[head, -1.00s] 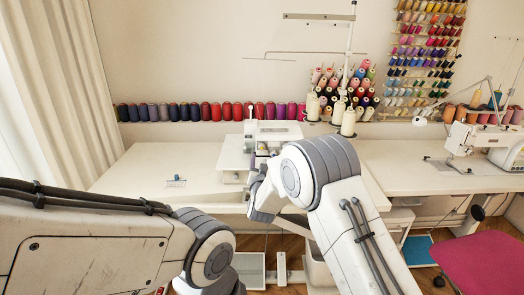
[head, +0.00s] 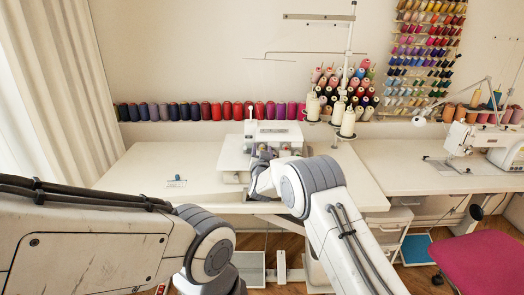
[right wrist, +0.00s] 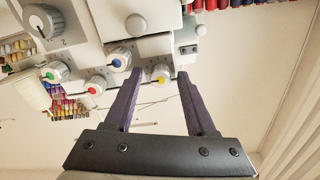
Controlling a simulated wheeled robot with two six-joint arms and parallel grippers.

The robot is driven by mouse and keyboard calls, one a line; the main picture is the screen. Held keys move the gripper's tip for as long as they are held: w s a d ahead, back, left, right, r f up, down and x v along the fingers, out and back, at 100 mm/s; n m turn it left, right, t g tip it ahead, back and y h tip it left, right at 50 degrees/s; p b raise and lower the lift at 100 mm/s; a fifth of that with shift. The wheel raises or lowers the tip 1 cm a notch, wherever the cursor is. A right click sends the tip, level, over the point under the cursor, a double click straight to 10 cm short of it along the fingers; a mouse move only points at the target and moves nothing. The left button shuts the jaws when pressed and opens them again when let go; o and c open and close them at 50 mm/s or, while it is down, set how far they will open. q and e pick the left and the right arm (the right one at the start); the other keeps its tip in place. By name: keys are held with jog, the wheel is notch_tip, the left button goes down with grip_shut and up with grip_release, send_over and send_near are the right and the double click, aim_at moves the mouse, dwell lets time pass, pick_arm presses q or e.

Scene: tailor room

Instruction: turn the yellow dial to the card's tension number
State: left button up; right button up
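The yellow dial (right wrist: 161,74) is on the front of the white sewing machine (head: 272,130) and shows in the right wrist view. My right gripper (right wrist: 159,80) is open, with one finger on each side of the dial; I cannot tell whether they touch it. In the head view my right gripper (head: 263,153) is in front of the machine, partly hidden by its own wrist. A small pale card (head: 177,183) with a blue item by it lies on the table to the left; its number is too small to read.
Blue (right wrist: 117,62), red (right wrist: 92,90) and green (right wrist: 49,75) dials sit beside the yellow one. Cream thread cones (head: 348,123) stand right of the machine. The white table (head: 140,165) is mostly clear on the left.

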grip_shut()
jog(key=shift+f+m+b, duration=0.1)
jog(key=shift+m+b, duration=2.9)
jog(key=shift+b, duration=1.05)
jog(key=shift+o, duration=1.2)
grip_release()
jog(key=s+b, duration=0.1)
jog(key=s, duration=0.9)
jog(key=shift+s, duration=0.25)
